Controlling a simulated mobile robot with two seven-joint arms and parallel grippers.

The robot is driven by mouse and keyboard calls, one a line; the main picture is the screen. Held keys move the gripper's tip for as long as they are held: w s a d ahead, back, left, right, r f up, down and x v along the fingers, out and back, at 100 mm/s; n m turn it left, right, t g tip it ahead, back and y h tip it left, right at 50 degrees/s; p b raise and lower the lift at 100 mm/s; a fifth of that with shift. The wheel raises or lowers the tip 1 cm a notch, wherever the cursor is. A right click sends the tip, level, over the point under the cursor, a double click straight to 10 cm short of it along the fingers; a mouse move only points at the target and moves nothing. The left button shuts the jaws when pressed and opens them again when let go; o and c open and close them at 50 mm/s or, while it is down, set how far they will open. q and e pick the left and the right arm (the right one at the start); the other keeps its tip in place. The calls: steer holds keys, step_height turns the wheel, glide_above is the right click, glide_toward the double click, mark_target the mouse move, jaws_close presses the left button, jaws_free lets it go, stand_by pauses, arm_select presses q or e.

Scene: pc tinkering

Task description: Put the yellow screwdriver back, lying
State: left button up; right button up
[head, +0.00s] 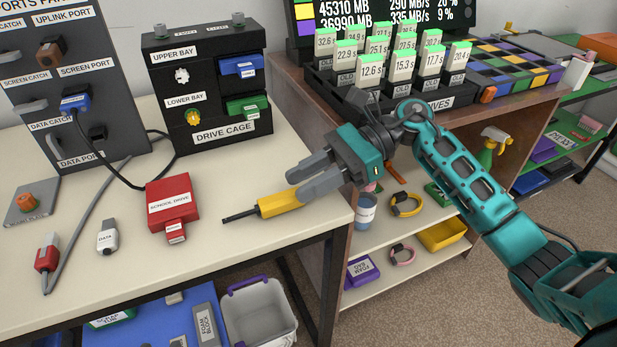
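The yellow screwdriver (280,204) lies near the right edge of the beige tabletop, its dark shaft pointing left. My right gripper (294,187) comes in from the right, with its grey fingertips right at the handle's right end. The two fingers are spread, with a gap visible between them. The handle shows beside the lower fingertip, not clearly between the fingers; whether it touches the finger I cannot tell. My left gripper is not in view.
A red school drive (172,203) and a white data plug (108,236) lie left of the screwdriver. The drive cage (208,95) stands behind. A shelf unit (420,262) stands to the right. A grey bin (258,312) is below the table edge.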

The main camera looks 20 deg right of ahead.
steer(key=shift+o, duration=0.2)
steer(key=o, duration=0.5)
steer(key=shift+d+r, duration=0.1)
steer(key=shift+d, duration=0.05)
steer(key=shift+d+r+b, duration=0.2)
steer(key=shift+d+r, duration=0.3)
steer(key=shift+d, duration=0.15)
steer(key=shift+d+r+b, duration=0.2)
steer(key=shift+d+r, duration=0.25)
steer(key=shift+d, duration=0.2)
steer(key=shift+d, duration=0.1)
steer(key=v, duration=1.2)
steer(key=shift+d+r+p, duration=0.15)
steer(key=shift+d+p, duration=0.2)
steer(key=shift+p, duration=0.05)
steer(key=shift+w, duration=0.1)
